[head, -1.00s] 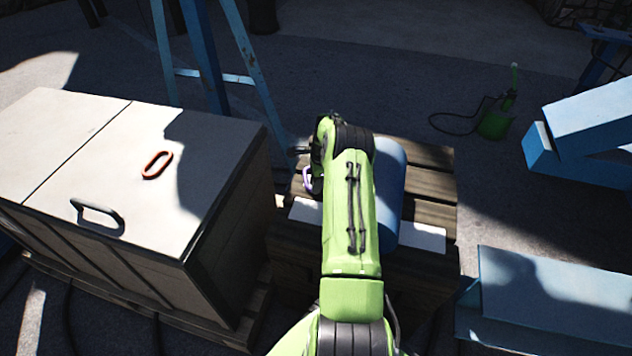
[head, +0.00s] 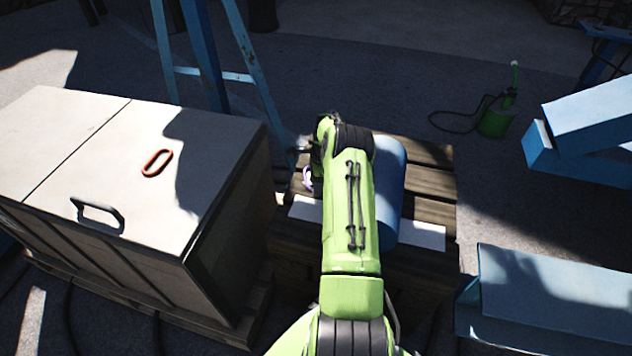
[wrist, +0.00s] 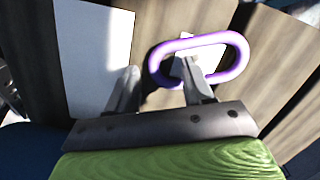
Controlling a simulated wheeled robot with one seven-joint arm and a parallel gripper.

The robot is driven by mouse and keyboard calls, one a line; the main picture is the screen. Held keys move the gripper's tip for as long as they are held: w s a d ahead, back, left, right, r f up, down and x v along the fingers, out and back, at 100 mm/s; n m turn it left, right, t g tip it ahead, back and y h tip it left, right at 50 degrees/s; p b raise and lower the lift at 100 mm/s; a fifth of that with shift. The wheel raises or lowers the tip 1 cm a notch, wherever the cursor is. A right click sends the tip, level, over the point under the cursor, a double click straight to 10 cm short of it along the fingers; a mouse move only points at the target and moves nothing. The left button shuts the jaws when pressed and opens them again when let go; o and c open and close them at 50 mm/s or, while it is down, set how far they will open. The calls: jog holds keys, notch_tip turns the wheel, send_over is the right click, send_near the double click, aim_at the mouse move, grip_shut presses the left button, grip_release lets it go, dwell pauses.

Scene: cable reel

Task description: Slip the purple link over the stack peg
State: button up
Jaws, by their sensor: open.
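The purple link (wrist: 236,46) is a long oval ring. In the wrist view it lies at the tip of the right finger of my gripper (wrist: 158,72). The jaws are open. The right finger overlaps the near side of the link and its tip shows within the opening; I cannot tell whether it passes through. The left finger stands apart, left of the link. In the head view the link (head: 308,181) shows as a small purple shape left of my arm, over the wooden pallet (head: 432,185). I cannot make out the stack peg clearly; a small pale patch shows inside the link.
A white sheet (head: 424,236) lies on the pallet's near part. An orange link (head: 157,163) lies on the pale chest (head: 110,175) to the left. Blue beams (head: 550,300) are at right.

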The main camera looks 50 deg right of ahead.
notch_tip(320, 180, up, 16)
jog(key=s+d+p, duration=0.1)
jog(key=p, duration=0.4)
jog(key=shift+s+d+f, duration=0.25)
jog(key=shift+d, duration=0.15)
